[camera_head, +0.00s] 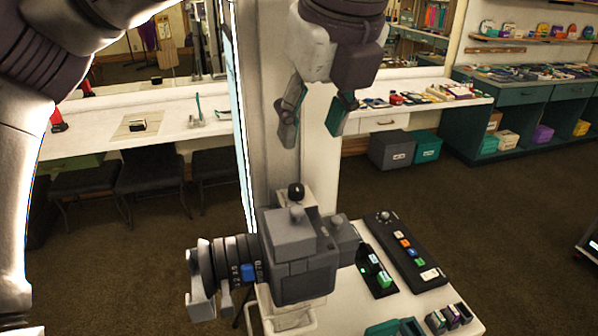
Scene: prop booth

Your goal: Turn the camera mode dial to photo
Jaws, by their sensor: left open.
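On top are a black round knob (296,190) and a grey knob (297,213). I cannot tell which is the mode dial, and no mode marks are readable. My left gripper (315,122) hangs above the camera, fingers pointing down. It is open and empty, clear of the camera. My right gripper is not in view.
Right of the camera lie a black control panel (405,250) with coloured buttons and a small black tray (377,272) with green items. A pale post (275,110) rises behind the camera. Counters and chairs stand farther back, with open carpet (500,220) at right.

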